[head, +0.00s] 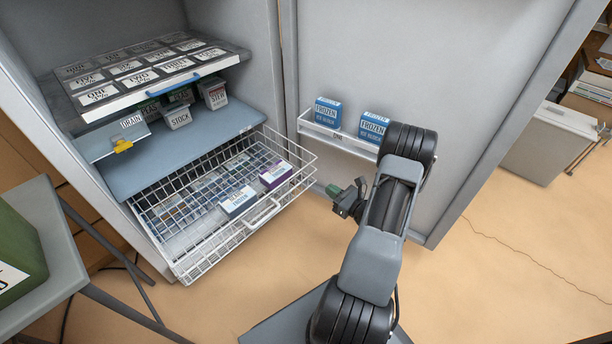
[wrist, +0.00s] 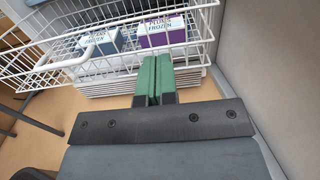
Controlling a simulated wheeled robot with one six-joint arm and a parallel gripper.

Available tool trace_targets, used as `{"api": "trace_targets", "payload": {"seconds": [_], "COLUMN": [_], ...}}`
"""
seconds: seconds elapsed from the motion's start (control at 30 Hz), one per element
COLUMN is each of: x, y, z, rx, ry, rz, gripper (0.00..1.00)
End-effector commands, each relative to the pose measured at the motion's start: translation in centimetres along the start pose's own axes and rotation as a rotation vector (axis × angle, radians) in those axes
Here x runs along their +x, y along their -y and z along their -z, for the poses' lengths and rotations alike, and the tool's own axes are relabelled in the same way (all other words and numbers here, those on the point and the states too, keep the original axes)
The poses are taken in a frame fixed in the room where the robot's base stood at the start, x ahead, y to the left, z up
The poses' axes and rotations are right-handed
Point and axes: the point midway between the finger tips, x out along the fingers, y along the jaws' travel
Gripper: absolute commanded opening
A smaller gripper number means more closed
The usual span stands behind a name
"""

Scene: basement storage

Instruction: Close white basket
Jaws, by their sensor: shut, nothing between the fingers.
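The white wire basket (head: 172,257) is pulled out from the lower part of the grey cabinet, below the blue-grey shelf. It has a white front handle (head: 262,213). A blue-and-white frozen box (head: 238,202) and a purple-and-white box (head: 275,175) lie in it. My gripper (head: 338,195) is to the right of the basket's front, apart from it in the head view. In the wrist view, my gripper's green fingers (wrist: 154,80) are together and empty, pointing at the basket's wire front (wrist: 85,68). Whether they touch the wire is unclear.
The open cabinet door (head: 460,130) stands right of the basket, with a white door rack (head: 338,137) holding blue ice block boxes. A grey table (head: 50,260) with a green box (head: 18,255) is at left. Open floor (head: 220,305) lies before the basket.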

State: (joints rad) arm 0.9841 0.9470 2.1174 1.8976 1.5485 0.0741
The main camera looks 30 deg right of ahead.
Motion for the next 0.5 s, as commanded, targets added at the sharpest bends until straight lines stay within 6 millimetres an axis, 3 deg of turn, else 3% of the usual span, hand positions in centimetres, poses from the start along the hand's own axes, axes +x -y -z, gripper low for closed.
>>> {"api": "trace_targets", "payload": {"seconds": [0.3, 0.5], "x": [6.2, 9.2], "y": [-0.2, -0.1], "z": [0.3, 0.3], "rx": [-0.004, -0.003], "ry": [-0.001, -0.001], "rz": [-0.007, -0.005], "gripper": [0.0, 0.0]}}
